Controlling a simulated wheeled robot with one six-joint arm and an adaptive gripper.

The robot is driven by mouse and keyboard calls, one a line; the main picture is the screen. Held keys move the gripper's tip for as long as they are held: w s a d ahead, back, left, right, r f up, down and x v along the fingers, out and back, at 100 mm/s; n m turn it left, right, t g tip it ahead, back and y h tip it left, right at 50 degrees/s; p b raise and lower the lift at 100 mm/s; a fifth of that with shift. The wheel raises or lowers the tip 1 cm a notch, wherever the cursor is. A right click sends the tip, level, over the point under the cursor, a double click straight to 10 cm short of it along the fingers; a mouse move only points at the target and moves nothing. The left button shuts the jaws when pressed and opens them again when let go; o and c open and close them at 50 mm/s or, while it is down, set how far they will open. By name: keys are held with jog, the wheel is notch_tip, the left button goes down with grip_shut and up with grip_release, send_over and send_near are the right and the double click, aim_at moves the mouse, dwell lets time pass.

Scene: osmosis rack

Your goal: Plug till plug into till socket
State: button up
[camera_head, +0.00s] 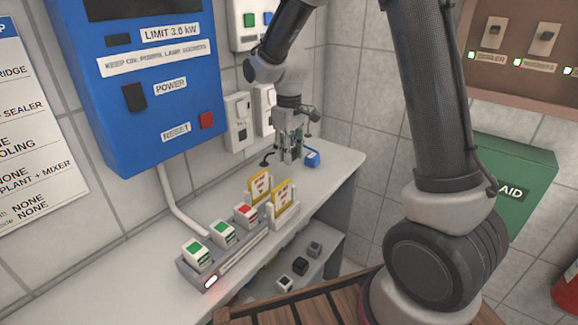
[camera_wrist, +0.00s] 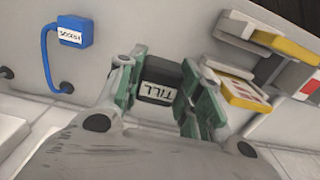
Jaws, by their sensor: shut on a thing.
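The till plug (camera_wrist: 158,72) is a dark block with a white label reading TILL, upside down in the wrist view. My gripper (camera_wrist: 157,92) has its green-padded fingers shut on the plug from both sides. In the head view my gripper (camera_head: 289,154) points down near the far end of the counter, and the plug is mostly hidden by the fingers. I cannot tell whether the plug touches the counter. A power strip (camera_head: 224,262) with green and red units lies on the counter nearer the camera. No label marks the till socket legibly.
A blue plug (camera_head: 312,158) with a blue cable stands beside my gripper; it also shows in the wrist view (camera_wrist: 70,31). Yellow-framed tags (camera_head: 281,196) stand by the strip. White wall sockets (camera_head: 238,121) and a blue power box (camera_head: 150,90) are behind. Small blocks (camera_head: 300,265) sit on the lower shelf.

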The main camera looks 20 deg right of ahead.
jog(key=shift+r, duration=0.65)
